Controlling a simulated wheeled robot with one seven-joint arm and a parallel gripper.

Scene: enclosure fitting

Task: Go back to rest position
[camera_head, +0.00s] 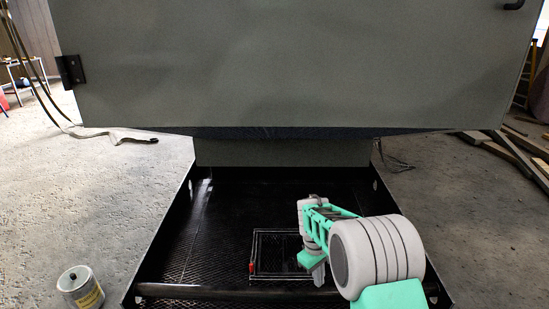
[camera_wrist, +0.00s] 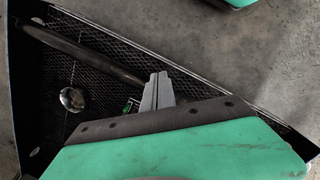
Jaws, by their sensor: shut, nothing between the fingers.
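My gripper (camera_head: 318,274) hangs fingers-down over the black mesh floor of the tray, at the right side of a thin rectangular frame. In the wrist view my gripper's fingers (camera_wrist: 157,86) are pressed together, with nothing between them. The frame lies partly hidden behind my arm.
A large grey enclosure panel (camera_head: 300,65) with a black hinge (camera_head: 71,71) fills the upper head view. The black tray (camera_head: 185,225) has raised side walls and a front bar (camera_wrist: 90,53). A small red piece (camera_head: 252,267) sits on the frame's left side. Planks lie at right.

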